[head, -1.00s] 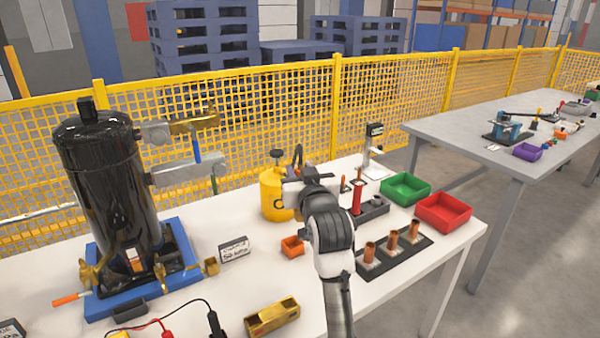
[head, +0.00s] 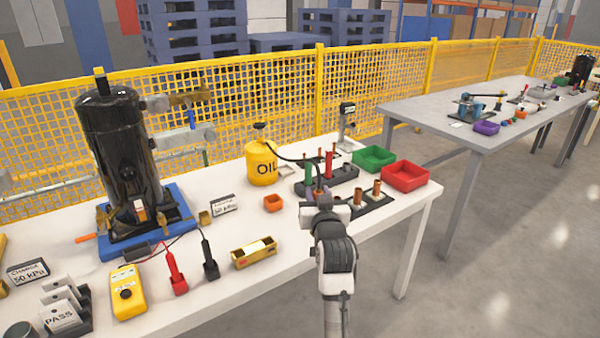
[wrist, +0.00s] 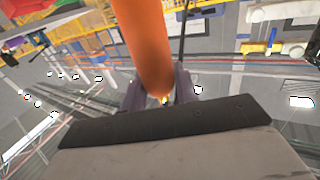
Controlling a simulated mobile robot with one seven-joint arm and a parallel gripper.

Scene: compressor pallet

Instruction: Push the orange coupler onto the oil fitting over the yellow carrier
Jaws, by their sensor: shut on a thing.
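My gripper (head: 318,195) is at the middle of the bench's front, right of the yellow OIL jug (head: 261,163). A black hose (head: 290,157) runs from the jug's top toward my gripper. In the wrist view my gripper (wrist: 160,92) is shut on the orange coupler (wrist: 146,40), a smooth orange cylinder between the fingers. In the head view the arm hides most of the coupler. The black compressor (head: 118,150) stands at left on a blue base, with brass-yellow parts (head: 104,218) low on it. I cannot tell which part is the oil fitting or the yellow carrier.
Red (head: 404,181) and green (head: 374,162) bins and copper stubs (head: 376,187) are at right. Probes and a yellow meter (head: 127,292) lie front left.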

